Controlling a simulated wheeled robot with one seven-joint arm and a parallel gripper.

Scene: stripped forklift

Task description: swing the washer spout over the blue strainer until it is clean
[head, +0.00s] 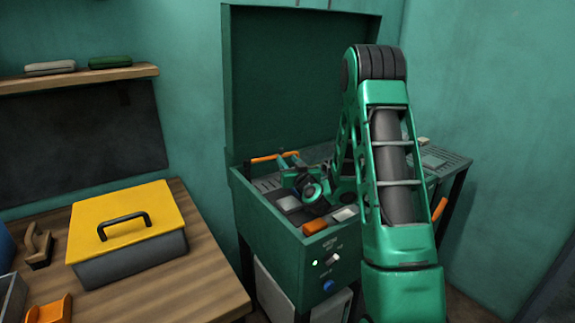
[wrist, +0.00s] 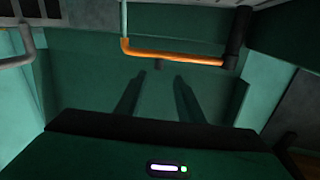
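The washer spout shows in the wrist view as a pipe with an orange grip section (wrist: 175,53) and a dark nozzle end (wrist: 236,50). In the head view its orange section (head: 264,158) lies across the back left of the washer basin. My gripper (wrist: 159,77) has two dark fingers apart with a clear gap between them. The orange section lies just beyond the fingertips, and nothing shows between them. In the head view my gripper is low over the basin, partly hidden by my own arm. I cannot make out the blue strainer in either view.
The green washer (head: 262,217) has its lid (head: 290,80) raised at the back. An orange piece (head: 314,227) sits on its front rim above a panel with a blue knob (head: 328,285). A yellow-lidded toolbox (head: 150,210) stands on the wooden bench (head: 205,275) at left.

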